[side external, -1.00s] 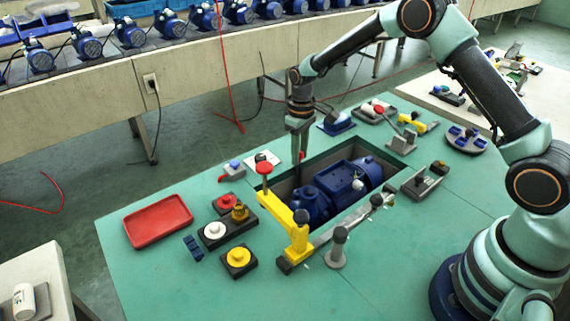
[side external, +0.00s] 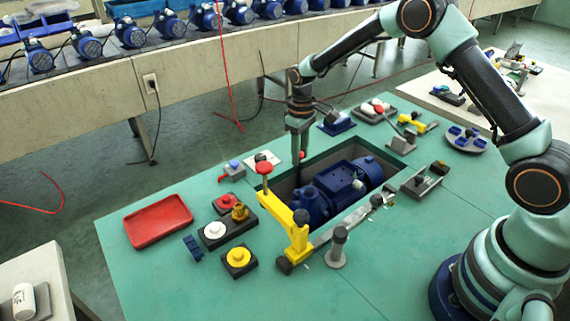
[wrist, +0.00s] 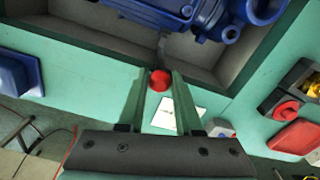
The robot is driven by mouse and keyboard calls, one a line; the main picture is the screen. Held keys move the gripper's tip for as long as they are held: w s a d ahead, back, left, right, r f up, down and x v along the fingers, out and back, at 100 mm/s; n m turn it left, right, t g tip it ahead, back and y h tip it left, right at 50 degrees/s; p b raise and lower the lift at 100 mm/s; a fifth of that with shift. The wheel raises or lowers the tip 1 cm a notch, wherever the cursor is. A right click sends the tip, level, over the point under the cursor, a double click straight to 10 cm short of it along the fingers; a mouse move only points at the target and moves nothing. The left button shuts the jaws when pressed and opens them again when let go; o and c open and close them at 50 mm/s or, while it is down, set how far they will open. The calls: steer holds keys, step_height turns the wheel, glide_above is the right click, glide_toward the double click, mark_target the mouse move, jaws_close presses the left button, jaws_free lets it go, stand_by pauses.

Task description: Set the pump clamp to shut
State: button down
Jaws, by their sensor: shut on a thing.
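A blue pump (side external: 340,188) lies in the recess in the green bench, and part of it shows at the top of the wrist view (wrist: 190,15). My gripper (side external: 301,150) points down at the far edge of the recess. It is shut on a small red knob (wrist: 160,80), which shows between the fingertips and also in the side view (side external: 301,155). A yellow clamp-like arm (side external: 285,210) with a red knob and a black knob stands at the recess's near-left corner.
A red tray (side external: 158,221) lies at the bench's left. Button blocks (side external: 227,217) and a yellow-button block (side external: 239,259) stand beside the yellow arm. A grey post (side external: 338,248) stands in front of the recess.

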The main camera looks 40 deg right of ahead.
stand_by(0.4)
steer(key=shift+s, duration=1.75)
steer(key=c, duration=0.6)
jaws_free()
step_height(320, 180, up, 12)
steer(key=shift+r, duration=0.1)
